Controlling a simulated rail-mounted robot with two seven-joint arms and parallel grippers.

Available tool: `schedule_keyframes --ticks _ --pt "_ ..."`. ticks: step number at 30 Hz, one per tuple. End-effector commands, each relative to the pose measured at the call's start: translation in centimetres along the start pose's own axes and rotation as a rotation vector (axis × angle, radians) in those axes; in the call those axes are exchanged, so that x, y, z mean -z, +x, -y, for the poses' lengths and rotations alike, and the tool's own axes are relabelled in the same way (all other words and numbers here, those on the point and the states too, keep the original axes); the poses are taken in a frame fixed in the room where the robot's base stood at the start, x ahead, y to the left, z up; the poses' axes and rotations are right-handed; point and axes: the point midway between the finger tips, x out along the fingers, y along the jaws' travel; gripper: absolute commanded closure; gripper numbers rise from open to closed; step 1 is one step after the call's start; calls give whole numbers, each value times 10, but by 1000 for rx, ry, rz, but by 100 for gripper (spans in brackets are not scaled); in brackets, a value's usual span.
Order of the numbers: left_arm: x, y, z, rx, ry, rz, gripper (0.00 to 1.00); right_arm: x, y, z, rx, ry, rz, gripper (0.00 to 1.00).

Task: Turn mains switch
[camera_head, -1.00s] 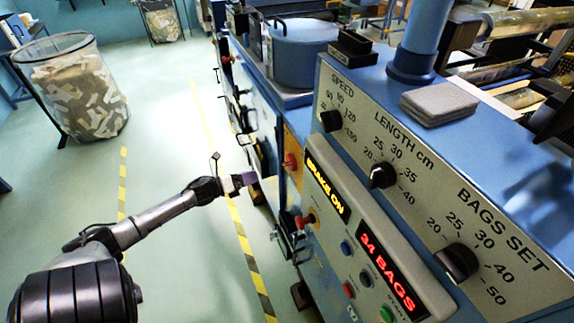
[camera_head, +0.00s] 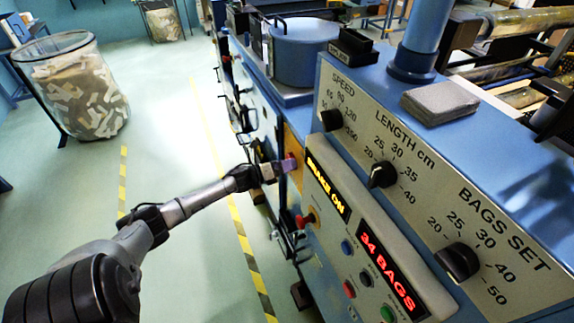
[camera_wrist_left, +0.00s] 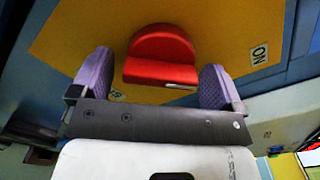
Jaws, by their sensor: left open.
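The red mains switch (camera_wrist_left: 160,58) sits on a yellow plate (camera_wrist_left: 75,35) in the left wrist view, with an "ON" label (camera_wrist_left: 260,54) to its right. My left gripper (camera_wrist_left: 157,85) is open, with one purple finger pad on each side of the red switch; I cannot tell whether they touch it. In the head view my left gripper (camera_head: 283,169) is at the yellow plate on the machine's side and largely covers the switch (camera_head: 291,160). My right gripper is in neither view.
A wire bin (camera_head: 75,90) of scraps stands on the floor, which is clear around my arm.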

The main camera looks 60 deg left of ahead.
Motion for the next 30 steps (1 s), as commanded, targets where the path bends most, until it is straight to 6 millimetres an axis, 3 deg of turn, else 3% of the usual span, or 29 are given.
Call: schedule_keyframes --ticks 13,28,30 --pt "0 5 0 -1 0 -1 6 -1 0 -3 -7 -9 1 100" --pt "0 5 0 0 0 0 53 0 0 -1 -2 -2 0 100" --pt "0 5 0 0 0 0 56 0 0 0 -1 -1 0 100"
